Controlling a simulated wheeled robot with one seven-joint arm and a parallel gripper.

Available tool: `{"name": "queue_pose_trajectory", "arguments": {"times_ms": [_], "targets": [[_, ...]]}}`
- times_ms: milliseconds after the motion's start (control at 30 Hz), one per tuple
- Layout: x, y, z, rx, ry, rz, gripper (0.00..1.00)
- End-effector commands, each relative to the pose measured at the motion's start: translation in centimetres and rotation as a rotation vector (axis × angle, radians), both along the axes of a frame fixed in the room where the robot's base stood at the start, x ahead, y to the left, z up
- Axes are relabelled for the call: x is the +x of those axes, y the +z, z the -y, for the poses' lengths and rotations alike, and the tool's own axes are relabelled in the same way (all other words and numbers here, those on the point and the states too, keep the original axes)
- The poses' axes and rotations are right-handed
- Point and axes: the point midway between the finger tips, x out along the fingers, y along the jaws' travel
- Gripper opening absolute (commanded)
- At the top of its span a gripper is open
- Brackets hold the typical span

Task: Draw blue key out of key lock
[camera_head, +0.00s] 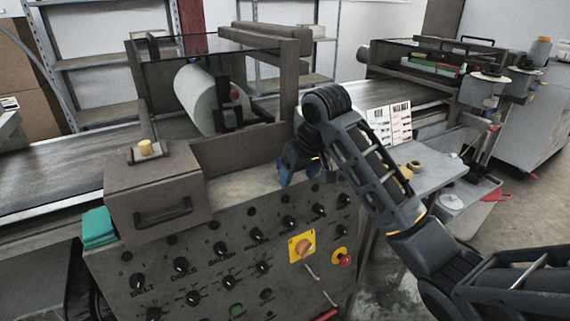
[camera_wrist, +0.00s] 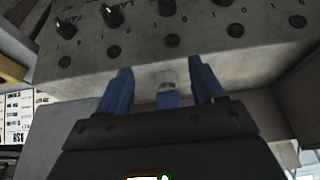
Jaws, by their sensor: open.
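The blue key (camera_wrist: 168,100) shows in the wrist view between my gripper's two blue fingers, near the palm. A pale grey piece (camera_wrist: 166,78), apparently the key lock, sits directly behind it against the grey panel. My gripper (camera_wrist: 160,66) is open, one finger on each side of the key, with a visible gap on both sides. In the head view my gripper (camera_head: 298,170) is at the upper front of the machine's control panel. There the key and lock are not distinguishable, hidden by the gripper and arm.
The control panel (camera_head: 215,247) carries several black knobs, a yellow-backed rotary switch (camera_head: 302,246) and a red button (camera_head: 345,260). A grey box with a handle (camera_head: 158,193) juts out at left, with teal cloth (camera_head: 98,227) beside it. A side table (camera_head: 437,170) stands at right.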

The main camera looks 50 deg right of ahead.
Motion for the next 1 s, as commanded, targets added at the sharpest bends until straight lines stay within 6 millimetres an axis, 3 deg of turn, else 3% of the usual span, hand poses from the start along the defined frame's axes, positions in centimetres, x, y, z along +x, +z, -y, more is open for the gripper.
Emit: {"name": "queue_pose_trajectory", "arguments": {"times_ms": [300, 500, 667, 967, 1000], "targets": [[5.5, 0.1, 1.6, -0.001, 0.001, -0.002, 0.68], [7.8, 0.0, 2.2, 0.000, 0.000, 0.000, 0.68], [7.9, -1.0, 2.3, 0.000, -0.001, 0.000, 0.68], [8.0, -1.1, 2.3, 0.001, 0.000, 0.001, 0.68], [8.0, -1.1, 2.3, 0.001, 0.000, 0.001, 0.64]]}}
